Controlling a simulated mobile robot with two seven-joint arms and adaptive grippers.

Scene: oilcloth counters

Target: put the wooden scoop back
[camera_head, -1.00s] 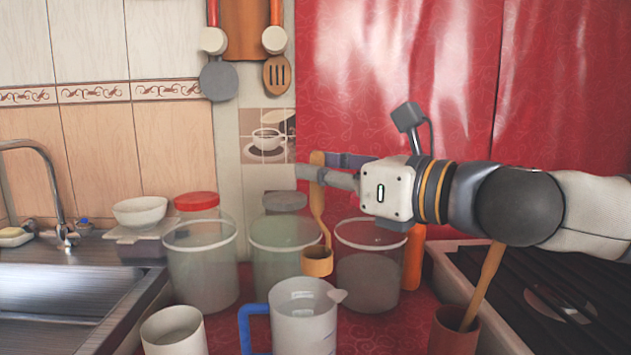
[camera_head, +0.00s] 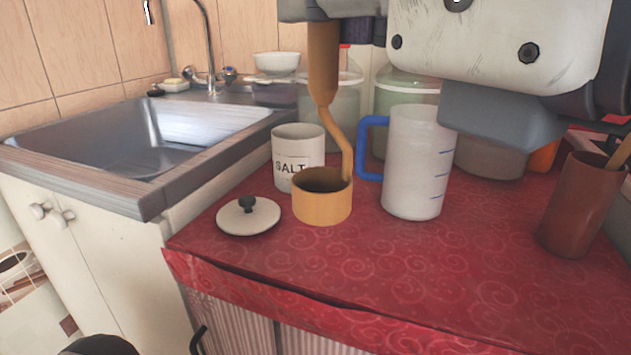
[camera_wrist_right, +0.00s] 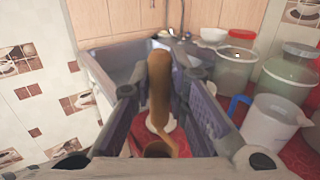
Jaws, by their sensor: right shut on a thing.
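My right gripper (camera_head: 326,28) comes in at the top of the head view and is shut on the handle of the wooden scoop (camera_head: 322,207). The scoop hangs with its round cup low, in front of the white SALT jar (camera_head: 298,150) and covering part of it. I cannot tell whether the cup touches the cloth. In the right wrist view the scoop's handle (camera_wrist_right: 159,92) stands between the fingers of my right gripper (camera_wrist_right: 158,72). A pale lid with a dark knob (camera_head: 248,216) lies left of the scoop. My left gripper is not in view.
A measuring jug with a blue handle (camera_head: 418,165) stands close right of the scoop. A brown pot (camera_head: 582,205) holding a wooden-handled utensil stands at the right. Large clear jars stand behind. The sink (camera_head: 160,135) is at left. The front of the red cloth (camera_head: 400,270) is clear.

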